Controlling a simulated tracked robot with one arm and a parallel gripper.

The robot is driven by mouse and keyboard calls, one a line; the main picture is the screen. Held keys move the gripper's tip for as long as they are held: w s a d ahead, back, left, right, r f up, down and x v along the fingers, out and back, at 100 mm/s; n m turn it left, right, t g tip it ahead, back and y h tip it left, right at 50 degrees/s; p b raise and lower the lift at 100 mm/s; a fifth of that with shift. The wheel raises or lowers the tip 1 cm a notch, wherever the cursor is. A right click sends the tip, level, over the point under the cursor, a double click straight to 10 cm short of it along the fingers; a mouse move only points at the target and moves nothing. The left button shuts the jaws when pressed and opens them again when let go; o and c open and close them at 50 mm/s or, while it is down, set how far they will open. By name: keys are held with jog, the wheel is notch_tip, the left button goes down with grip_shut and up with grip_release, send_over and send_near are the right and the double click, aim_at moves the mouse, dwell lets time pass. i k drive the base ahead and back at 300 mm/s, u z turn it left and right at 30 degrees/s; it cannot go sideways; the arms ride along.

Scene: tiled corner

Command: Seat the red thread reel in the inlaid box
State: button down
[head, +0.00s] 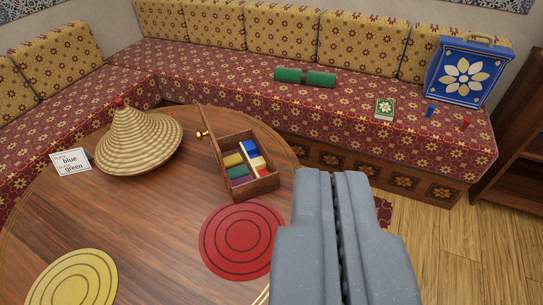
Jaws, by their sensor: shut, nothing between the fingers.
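The inlaid box (268,186) stands open on the round wooden table, its lid (208,138) raised on the left side. Its compartments hold small yellow, green, blue, white and red pieces. A small red object (467,122), which looks like the red thread reel, stands on the patterned bench seat at the far right. It is too small to make out in detail. My gripper (335,174) is shut and empty, in front of and to the right of the box. It is well short of the red object and apart from both.
The table holds a woven cone (140,140), a card (70,162), a red mat (240,240) and a yellow mat (75,280).

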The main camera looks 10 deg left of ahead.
aim_at(252, 173)
jog(key=z, duration=1.3)
jog(key=k, duration=1.4)
jog(key=u, duration=1.25)
jog(key=i, duration=1)
jog(key=z, duration=0.05)
